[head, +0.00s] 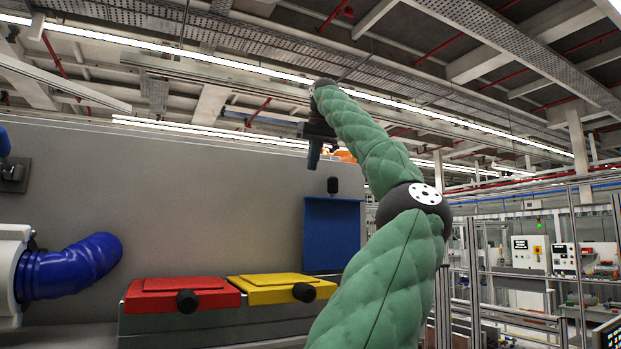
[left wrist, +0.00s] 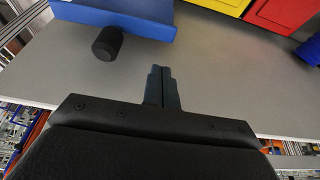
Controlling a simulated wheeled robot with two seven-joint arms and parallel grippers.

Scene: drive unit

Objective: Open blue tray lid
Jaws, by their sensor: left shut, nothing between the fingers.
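The blue tray lid (head: 332,235) stands upright against the grey panel in the head view, with its black knob (head: 332,186) at its top edge. In the left wrist view the blue lid (left wrist: 125,14) is at the top and its knob (left wrist: 107,43) points toward the camera. My left gripper (head: 314,154) is above and a little left of the knob in the head view. In the left wrist view its fingers (left wrist: 162,88) are together, empty and apart from the knob. My right gripper is not in view.
A red lid (head: 180,290) and a yellow lid (head: 279,288) lie flat to the left of the blue one, each with a black knob. A blue hose (head: 75,265) sticks out at far left. My green-sleeved arm covers the area right of the blue lid.

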